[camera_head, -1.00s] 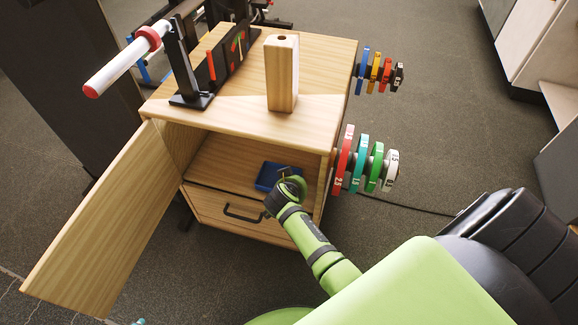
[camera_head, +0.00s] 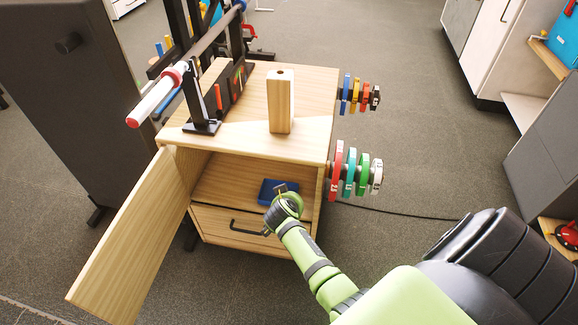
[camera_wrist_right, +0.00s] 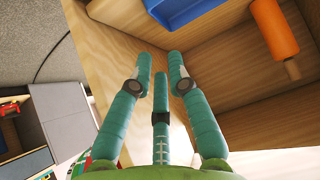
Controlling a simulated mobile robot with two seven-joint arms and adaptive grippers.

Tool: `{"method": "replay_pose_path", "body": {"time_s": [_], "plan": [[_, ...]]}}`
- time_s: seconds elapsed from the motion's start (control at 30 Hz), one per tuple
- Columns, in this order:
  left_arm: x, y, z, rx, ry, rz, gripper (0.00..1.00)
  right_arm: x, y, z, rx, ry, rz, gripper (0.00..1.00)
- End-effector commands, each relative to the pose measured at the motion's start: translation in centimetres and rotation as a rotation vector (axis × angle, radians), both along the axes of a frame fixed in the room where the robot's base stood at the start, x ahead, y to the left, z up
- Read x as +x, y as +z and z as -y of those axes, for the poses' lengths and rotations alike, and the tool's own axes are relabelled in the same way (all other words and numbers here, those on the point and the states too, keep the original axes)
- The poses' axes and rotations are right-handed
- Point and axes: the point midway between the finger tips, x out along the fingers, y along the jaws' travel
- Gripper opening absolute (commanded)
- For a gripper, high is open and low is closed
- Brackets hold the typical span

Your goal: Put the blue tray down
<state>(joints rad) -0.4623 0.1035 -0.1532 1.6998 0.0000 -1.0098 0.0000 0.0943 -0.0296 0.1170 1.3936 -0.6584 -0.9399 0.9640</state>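The blue tray (camera_head: 268,187) lies in the open lower compartment of the wooden cabinet (camera_head: 240,183), near its front right. In the right wrist view, part of the tray (camera_wrist_right: 190,9) shows at the top, beyond my fingertips and apart from them. My right gripper (camera_head: 283,190) is at the compartment's front, in front of the tray, and hides its lower right part. In the wrist view, its teal fingers (camera_wrist_right: 160,68) are spread with nothing between them. My left gripper is not in view.
The cabinet door (camera_head: 130,240) stands open at the left. A drawer (camera_head: 215,227) is below the compartment. Colored weight discs (camera_head: 350,174) stick out on the right side. An orange cylinder (camera_wrist_right: 272,30) is near the tray. A wooden block (camera_head: 281,105) stands on top.

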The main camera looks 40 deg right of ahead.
Motion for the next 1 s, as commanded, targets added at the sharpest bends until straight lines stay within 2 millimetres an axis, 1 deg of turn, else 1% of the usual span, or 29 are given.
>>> {"method": "replay_pose_path", "body": {"time_s": [0.03, 0.17, 0.23, 0.27, 0.37, 0.4, 0.47, 0.5, 0.57, 0.6, 0.7, 0.8, 0.87, 1.0], "plan": [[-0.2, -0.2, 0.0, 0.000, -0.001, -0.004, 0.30, 0.0, 0.4, 0.1, 0.000, 0.000, 0.000, 0.18], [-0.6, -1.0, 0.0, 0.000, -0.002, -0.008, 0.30, 0.1, 0.6, 0.3, 0.001, 0.003, -0.001, 0.18], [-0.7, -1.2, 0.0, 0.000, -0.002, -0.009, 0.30, -0.7, -0.1, -0.1, 0.001, 0.029, -0.027, 0.18], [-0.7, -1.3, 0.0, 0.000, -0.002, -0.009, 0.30, -1.4, -0.8, -0.4, 0.002, 0.055, -0.050, 0.18], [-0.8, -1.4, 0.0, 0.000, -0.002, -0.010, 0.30, -5.6, -4.2, -2.8, 0.012, 0.220, -0.186, 0.18], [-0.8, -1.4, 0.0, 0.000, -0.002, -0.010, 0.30, -7.9, -5.9, -4.3, 0.022, 0.313, -0.253, 0.18], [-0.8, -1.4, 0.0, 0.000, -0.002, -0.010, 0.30, -11.6, -8.0, -6.6, 0.043, 0.458, -0.347, 0.18], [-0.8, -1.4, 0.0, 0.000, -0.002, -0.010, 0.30, -14.0, -9.2, -8.1, 0.060, 0.554, -0.402, 0.18], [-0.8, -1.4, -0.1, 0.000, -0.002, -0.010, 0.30, -17.4, -10.5, -10.3, 0.086, 0.686, -0.469, 0.18], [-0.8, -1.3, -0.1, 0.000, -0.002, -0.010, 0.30, -19.4, -11.1, -11.6, 0.105, 0.764, -0.503, 0.18], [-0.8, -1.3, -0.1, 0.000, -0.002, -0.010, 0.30, -23.2, -12.0, -14.0, 0.143, 0.908, -0.557, 0.18], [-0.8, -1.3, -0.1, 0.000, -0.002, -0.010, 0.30, -25.1, -12.3, -15.3, 0.163, 0.979, -0.578, 0.18], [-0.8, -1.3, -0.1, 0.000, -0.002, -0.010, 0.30, -25.4, -12.3, -15.5, 0.167, 0.994, -0.582, 0.18], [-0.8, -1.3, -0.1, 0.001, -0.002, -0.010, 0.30, -25.4, -12.3, -15.5, 0.166, 0.994, -0.582, 0.18]]}}
